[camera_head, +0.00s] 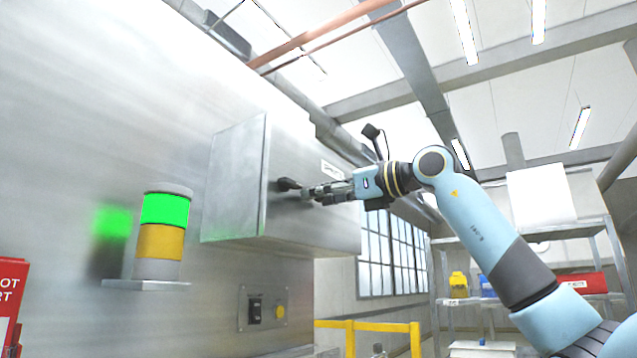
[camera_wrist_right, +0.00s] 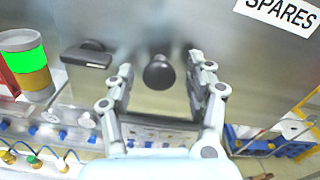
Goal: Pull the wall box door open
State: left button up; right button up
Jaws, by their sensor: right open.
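The grey metal wall box (camera_head: 235,180) juts from the wall in the middle of the head view, and its door looks shut. The door carries a SPARES label in the right wrist view (camera_wrist_right: 283,14). A dark round knob (camera_wrist_right: 158,72) stands out from the door; in the head view it shows just left of the fingertips (camera_head: 288,184). My right gripper (camera_head: 312,192) is open at the knob. In the wrist view its fingers (camera_wrist_right: 160,88) stand one on each side of the knob, with a gap to each. My left gripper is in neither view.
A green and yellow signal lamp (camera_head: 163,235) stands on a small ledge left of the box. A switch panel (camera_head: 263,308) is on the wall below. Yellow railing (camera_head: 368,325) and shelves (camera_head: 570,229) stand at the right. The space before the box is clear.

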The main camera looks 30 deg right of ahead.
jog(key=shift+w+a, duration=0.2)
jog(key=shift+w, duration=0.25)
jog(key=shift+c, duration=0.3)
grip_shut()
